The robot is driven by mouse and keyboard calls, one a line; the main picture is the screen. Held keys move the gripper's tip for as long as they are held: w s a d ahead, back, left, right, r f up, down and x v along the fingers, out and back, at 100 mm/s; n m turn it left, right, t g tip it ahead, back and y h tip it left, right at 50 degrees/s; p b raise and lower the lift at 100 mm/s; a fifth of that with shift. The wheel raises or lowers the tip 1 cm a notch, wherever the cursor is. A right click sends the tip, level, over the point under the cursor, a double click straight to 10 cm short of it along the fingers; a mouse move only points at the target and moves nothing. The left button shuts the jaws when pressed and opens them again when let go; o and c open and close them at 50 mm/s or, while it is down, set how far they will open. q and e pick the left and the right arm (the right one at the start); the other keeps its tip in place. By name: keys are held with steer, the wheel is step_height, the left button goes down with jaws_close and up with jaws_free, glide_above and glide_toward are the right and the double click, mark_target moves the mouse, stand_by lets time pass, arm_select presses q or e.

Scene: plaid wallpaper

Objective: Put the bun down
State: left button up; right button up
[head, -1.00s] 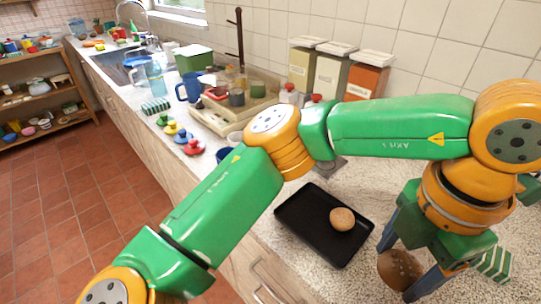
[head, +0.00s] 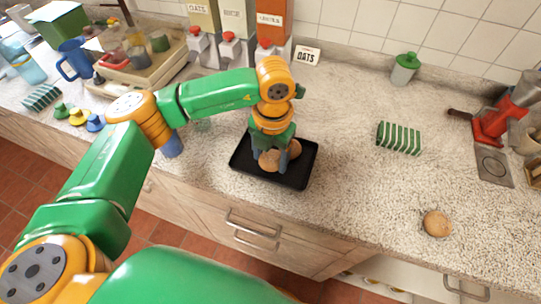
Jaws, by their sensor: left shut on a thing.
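My left gripper (head: 270,157) points down over the black tray (head: 303,180) on the counter. It is shut on a round brown bun (head: 269,161), with a finger on each side. The held bun is at or just above the tray's floor; I cannot tell whether it touches. A second bun (head: 295,148) lies in the tray just right of the gripper, partly hidden by it. A third bun (head: 437,223) lies on the bare counter at the right. My right gripper is out of view.
A green-striped block (head: 399,138) and a green-lidded jar (head: 404,69) stand right of the tray. A red appliance (head: 497,121) is at the far right. Dispensers (head: 270,24) line the wall. A blue mug (head: 75,60) stands at the left. Counter right of the tray is largely clear.

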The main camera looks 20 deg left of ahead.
arm_select(q)
steer(key=shift+d+f+p, duration=0.1)
steer(key=shift+f+p, duration=0.2)
steer(key=shift+f, duration=0.6)
steer(key=shift+f+b, duration=0.2)
steer(key=shift+b, duration=0.1)
steer(key=o, duration=1.4)
steer(key=shift+c, duration=0.2)
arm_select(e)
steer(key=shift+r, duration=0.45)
